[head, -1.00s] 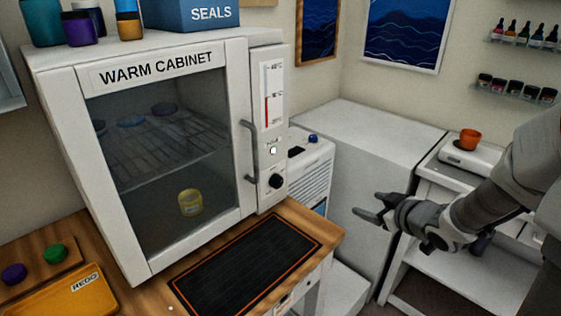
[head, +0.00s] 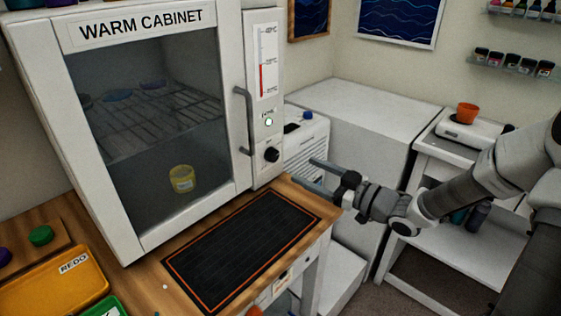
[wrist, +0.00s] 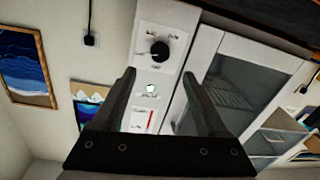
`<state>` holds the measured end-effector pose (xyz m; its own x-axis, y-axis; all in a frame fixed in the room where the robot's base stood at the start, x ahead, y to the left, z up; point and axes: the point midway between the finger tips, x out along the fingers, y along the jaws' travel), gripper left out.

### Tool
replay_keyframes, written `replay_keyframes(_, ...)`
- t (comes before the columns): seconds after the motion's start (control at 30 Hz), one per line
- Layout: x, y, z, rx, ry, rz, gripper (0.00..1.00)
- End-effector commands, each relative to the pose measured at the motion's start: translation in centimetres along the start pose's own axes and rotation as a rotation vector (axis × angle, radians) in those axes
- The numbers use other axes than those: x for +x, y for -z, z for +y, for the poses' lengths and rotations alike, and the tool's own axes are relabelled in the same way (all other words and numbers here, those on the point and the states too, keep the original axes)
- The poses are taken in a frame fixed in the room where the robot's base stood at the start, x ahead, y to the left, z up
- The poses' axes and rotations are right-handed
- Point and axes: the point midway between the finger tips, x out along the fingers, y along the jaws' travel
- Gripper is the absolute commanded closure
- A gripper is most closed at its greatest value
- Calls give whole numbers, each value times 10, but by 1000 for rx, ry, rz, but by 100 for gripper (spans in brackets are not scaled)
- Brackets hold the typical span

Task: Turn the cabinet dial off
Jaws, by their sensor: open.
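The warm cabinet (head: 225,100) stands on the wooden bench with its glass door shut. Its black dial (head: 272,155) is low on the white right-hand panel, under a small lit light (head: 268,122) and a red thermometer scale. My gripper (head: 312,174) is open and empty, to the right of the dial and a little lower in the head view, apart from it. In the wrist view the dial (wrist: 160,50) shows beyond the open fingers (wrist: 160,82), upside down, with the light glowing greenish white. The dial's exact pointer setting is too small to read.
A black mat with an orange border (head: 240,250) lies on the bench before the cabinet. The door handle (head: 246,120) stands out left of the dial. A yellow REDO tray (head: 55,285) is at the left. A white cart (head: 440,200) stands at right.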

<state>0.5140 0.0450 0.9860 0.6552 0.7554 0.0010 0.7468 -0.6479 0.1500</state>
Motion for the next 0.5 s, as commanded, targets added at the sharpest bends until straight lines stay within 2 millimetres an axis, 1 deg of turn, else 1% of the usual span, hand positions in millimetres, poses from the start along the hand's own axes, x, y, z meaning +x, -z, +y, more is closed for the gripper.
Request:
replay_keyframes(0.03,13,-2,-2,0,3,2,25)
replay_keyframes(0.2,49,-2,-1,0,3,1,25)
replay_keyframes(0.33,71,-1,-1,0,2,1,25)
replay_keyframes(0.5,88,-1,0,0,0,0,25)
